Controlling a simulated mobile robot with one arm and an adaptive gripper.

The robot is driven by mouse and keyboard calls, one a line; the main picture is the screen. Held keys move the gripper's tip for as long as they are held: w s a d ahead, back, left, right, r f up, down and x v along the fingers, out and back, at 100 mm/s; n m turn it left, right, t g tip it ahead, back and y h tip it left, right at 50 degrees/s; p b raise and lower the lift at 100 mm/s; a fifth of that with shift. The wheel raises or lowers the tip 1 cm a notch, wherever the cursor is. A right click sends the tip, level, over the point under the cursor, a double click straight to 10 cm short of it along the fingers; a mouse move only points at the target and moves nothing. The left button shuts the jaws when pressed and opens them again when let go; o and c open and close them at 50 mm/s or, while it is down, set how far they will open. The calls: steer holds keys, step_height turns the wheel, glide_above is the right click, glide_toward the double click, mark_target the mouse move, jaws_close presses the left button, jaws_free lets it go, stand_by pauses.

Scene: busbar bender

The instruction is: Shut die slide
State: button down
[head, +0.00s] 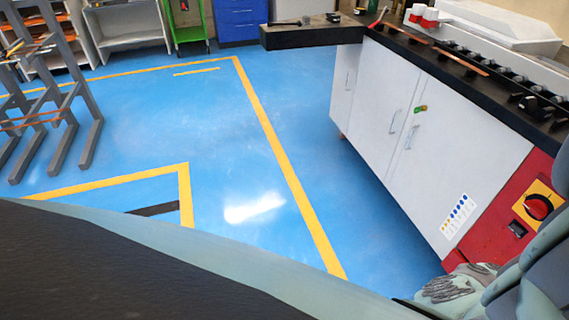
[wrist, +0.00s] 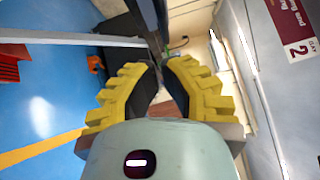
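The bender bench (head: 420,130) stands at the right of the head view, with white doors, a black top and a red end panel (head: 497,222). I cannot pick out the die slide for certain in either view. In the wrist view, the yellow ridged fingers of my gripper (wrist: 162,62) curve in close to each other at the tips. A narrow gap shows between them, with a dark bar (wrist: 148,22) behind or between the tips. I cannot tell whether they touch it. The head view does not show my fingers.
Copper bars (head: 460,62) and small black parts lie on the bench top. A black shelf (head: 310,36) juts out left from it. A grey rack (head: 62,95) stands at far left. Blue floor (head: 240,150) with yellow lines is clear between. The red panel carries a round knob (head: 538,207).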

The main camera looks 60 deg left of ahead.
steer(key=shift+w+d+r+p, duration=0.1)
steer(key=shift+w+d+p, duration=0.1)
steer(key=shift+w, duration=0.5)
steer(key=shift+w+d+r+p, duration=0.1)
steer(key=shift+w+d+p, duration=0.05)
steer(key=shift+w, duration=0.55)
